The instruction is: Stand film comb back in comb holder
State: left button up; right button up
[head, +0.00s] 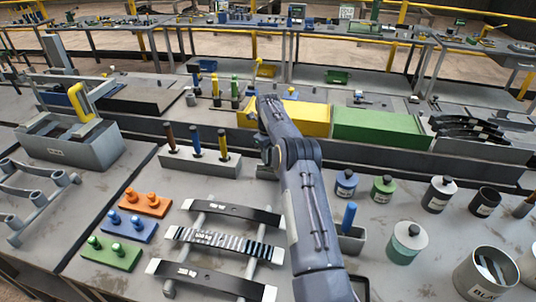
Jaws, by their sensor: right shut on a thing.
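My right arm reaches up through the middle of the head view, and its gripper (265,152) is low beside the long grey block, mostly hidden by my own arm. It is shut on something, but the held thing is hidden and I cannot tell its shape. I cannot pick out the film comb for certain. A small grey holder (352,240) with a blue-handled tool (349,215) upright in it stands right of my forearm; I cannot tell whether it is the comb holder. My left gripper is not in view.
The long grey block (181,163) holds brown, blue and yellow handles. Dark curved strips (215,281) lie on a rack at front. Orange, blue and green peg blocks (112,256) sit left of it. Cans (404,247) stand right. Yellow (302,118) and green bins (380,128) are behind.

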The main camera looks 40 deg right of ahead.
jog(key=shift+f+b, duration=0.35)
jog(key=shift+f, duration=0.45)
jog(key=o, duration=1.4)
jog(key=shift+o, duration=0.2)
jog(key=shift+r+p, duration=2.1)
jog(key=shift+r, duration=1.4)
